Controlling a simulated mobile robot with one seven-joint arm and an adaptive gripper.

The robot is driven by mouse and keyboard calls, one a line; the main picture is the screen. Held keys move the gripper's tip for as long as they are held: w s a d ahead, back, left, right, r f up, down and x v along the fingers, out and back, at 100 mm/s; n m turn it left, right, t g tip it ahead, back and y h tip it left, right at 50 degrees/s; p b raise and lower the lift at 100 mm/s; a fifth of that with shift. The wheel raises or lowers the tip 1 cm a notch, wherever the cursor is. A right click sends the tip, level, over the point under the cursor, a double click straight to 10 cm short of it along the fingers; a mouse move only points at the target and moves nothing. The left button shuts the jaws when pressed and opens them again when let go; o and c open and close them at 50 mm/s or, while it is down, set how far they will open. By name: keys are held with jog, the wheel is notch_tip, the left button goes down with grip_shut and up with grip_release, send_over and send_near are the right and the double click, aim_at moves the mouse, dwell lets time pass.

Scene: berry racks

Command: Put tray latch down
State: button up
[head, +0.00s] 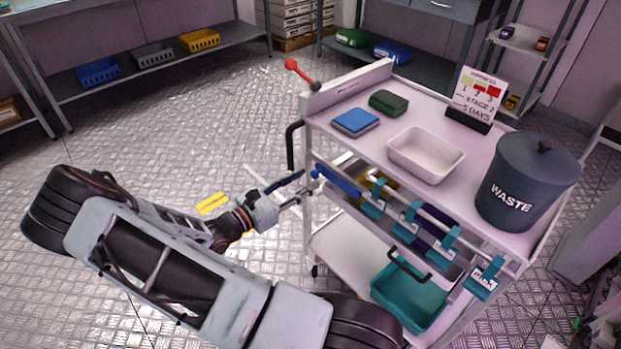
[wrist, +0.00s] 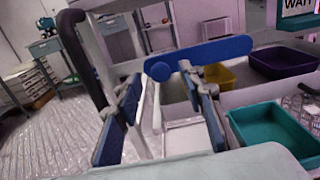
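A blue latch bar (head: 338,182) runs along the cart's near side in front of the middle shelf. In the wrist view the latch bar (wrist: 215,52) lies nearly level, its far end slightly raised, with a round pivot at its left end. My gripper (head: 297,189) is by the cart's left corner post, close to the pivot end. In the wrist view my gripper (wrist: 158,88) is open, with blue pads apart and nothing held. Its right fingertip overlaps the bar near the pivot; I cannot tell whether they touch.
The cart top (head: 375,150) holds a white tray (head: 425,154), a waste bin (head: 525,182), and blue and green boxes. Teal clips (head: 408,222) line the near rail. A teal bin (head: 408,300) sits below.

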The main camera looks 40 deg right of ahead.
jog(key=shift+w+d, duration=0.15)
jog(key=shift+d, duration=1.3)
jog(key=shift+c, duration=0.5)
grip_shut()
